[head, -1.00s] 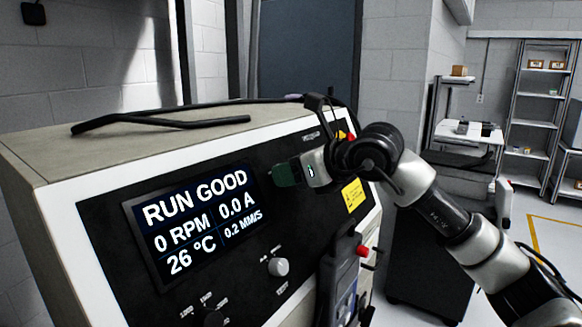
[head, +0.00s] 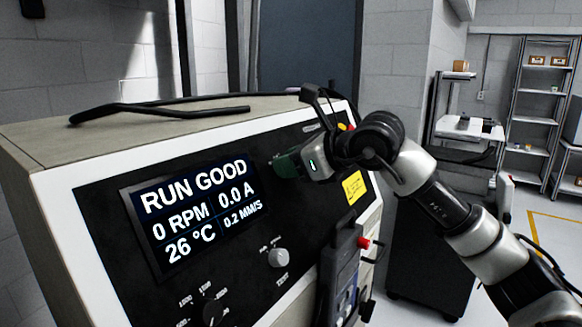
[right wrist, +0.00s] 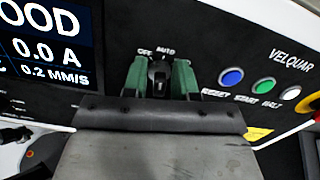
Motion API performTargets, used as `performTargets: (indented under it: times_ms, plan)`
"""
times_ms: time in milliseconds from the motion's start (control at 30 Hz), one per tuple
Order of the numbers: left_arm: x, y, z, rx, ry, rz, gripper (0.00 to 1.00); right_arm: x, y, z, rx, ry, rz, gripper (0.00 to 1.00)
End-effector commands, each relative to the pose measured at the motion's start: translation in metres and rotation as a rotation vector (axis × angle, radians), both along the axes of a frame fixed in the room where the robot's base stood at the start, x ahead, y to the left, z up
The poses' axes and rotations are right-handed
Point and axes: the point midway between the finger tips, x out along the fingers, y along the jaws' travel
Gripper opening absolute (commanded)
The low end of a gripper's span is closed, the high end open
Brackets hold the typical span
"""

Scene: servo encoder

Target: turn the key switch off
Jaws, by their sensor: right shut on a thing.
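The key switch (right wrist: 159,72) sits on the black front panel (right wrist: 215,50) of the machine. In the right wrist view, its dark body shows between the two green fingers of my right gripper (right wrist: 161,80), which is shut on it. The labels OFF and AUTO stand just above it; a further label is partly covered by a finger. I cannot tell exactly which label the key points to. In the head view my right gripper (head: 281,163) reaches the panel from the right and hides the switch. My left gripper is not in view.
The display (head: 198,215) reads RUN GOOD, 0 RPM. Blue, green and white buttons (right wrist: 264,87) sit right of the switch. A round knob (head: 278,258) is below. A black cable (head: 160,112) lies on top of the machine. A handheld device (head: 341,270) hangs at its right side.

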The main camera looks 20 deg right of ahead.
Motion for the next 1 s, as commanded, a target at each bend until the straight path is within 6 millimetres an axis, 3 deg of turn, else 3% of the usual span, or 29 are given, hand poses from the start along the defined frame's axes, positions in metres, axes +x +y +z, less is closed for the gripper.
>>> performTargets:
  times_ms: [400,1000]
  plan:
    - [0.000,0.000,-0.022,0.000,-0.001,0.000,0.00,-0.002,0.002,-0.001,-0.246,-0.199,0.150,0.04]
    - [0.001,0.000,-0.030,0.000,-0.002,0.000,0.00,-0.003,0.002,0.000,-0.440,-0.347,0.265,0.04]
